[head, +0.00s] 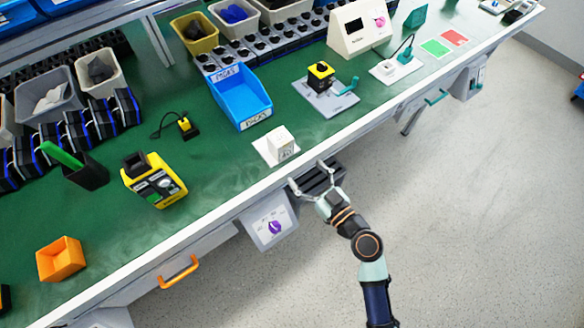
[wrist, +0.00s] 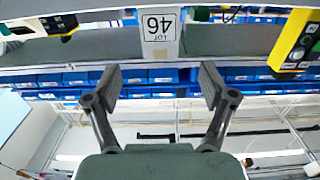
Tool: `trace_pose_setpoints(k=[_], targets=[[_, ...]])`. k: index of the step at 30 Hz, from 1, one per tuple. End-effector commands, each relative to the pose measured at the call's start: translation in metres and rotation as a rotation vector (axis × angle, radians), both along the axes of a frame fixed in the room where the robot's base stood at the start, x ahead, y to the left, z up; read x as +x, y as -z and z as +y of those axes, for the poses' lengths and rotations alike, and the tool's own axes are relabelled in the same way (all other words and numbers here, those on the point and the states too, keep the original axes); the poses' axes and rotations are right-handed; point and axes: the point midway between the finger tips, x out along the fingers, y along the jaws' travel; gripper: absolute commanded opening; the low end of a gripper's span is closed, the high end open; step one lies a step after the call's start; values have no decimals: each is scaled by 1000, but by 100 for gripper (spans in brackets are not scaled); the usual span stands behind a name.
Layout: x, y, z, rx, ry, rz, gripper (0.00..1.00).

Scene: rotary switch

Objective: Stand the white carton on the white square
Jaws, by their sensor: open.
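The white carton (head: 281,141) rests on the white square (head: 262,152) near the front edge of the green bench. Bare square shows mostly to its left. In the wrist view, which looks upside down, the carton (wrist: 160,32) shows a face with a label reading 46. My gripper (head: 306,173) is in front of the bench edge, apart from the carton. Its fingers are spread and empty. In the wrist view the gripper (wrist: 160,80) has the carton between its fingers in line, but beyond the tips.
A panel with a purple knob (head: 274,228) hangs below the bench edge by my gripper. A blue bin (head: 240,97) stands behind the carton. A yellow device (head: 154,180) stands left, and a yellow-and-black switch box (head: 320,75) stands right. Green bench around the square is clear.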

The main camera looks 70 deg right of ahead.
Motion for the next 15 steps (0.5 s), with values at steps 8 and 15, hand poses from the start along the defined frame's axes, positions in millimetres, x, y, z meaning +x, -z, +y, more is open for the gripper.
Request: trace_pose_setpoints(k=[8,15], targets=[[0,0,0,0,0,0,83],[58,-23,40,-19,-201,39,83]])
